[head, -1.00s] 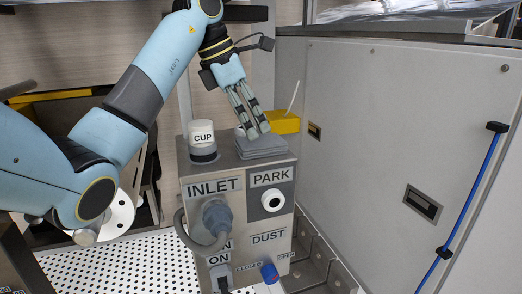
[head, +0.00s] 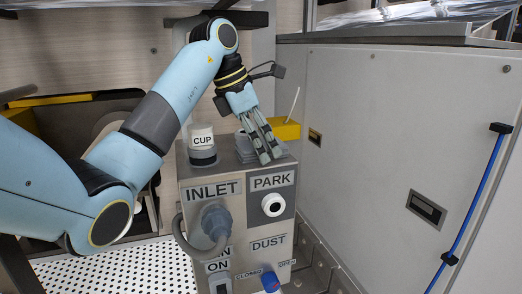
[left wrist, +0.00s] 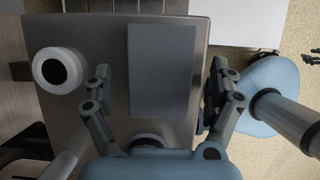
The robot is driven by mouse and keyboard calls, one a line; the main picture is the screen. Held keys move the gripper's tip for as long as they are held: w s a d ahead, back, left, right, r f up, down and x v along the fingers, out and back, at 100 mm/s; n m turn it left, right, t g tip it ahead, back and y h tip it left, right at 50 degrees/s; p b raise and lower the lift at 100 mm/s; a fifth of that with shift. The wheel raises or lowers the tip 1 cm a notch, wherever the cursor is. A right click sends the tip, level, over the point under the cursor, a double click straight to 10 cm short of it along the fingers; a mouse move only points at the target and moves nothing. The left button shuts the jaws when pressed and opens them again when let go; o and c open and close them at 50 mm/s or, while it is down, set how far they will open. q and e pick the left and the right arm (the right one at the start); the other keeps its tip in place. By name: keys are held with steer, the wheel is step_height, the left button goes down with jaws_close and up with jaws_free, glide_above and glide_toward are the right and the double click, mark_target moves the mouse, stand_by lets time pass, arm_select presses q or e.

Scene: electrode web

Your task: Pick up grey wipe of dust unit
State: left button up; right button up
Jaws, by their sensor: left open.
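The grey wipes (head: 244,151) lie in a flat stack on top of the dust unit (head: 235,228), behind its PARK label and right of the white CUP (head: 202,137). My left gripper (head: 270,158) is over the unit's top, pointing down, and its fingers hide part of the stack. In the left wrist view the grey wipe (left wrist: 161,70) is a flat rectangle between my left gripper's (left wrist: 160,92) spread fingers, with a gap on both sides. The gripper is open and empty; its height above the wipe is hard to tell.
A yellow box (head: 286,130) with a white stick stands behind the unit. A grey cabinet wall (head: 380,140) closes off the right. A grey hose (head: 182,238) and a blue knob (head: 271,279) are on the unit's front. A perforated white table (head: 115,272) lies at left.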

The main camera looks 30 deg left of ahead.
arm_select(q)
steer(key=shift+f, duration=0.25)
steer(key=shift+s, duration=0.1)
steer(key=c, duration=1)
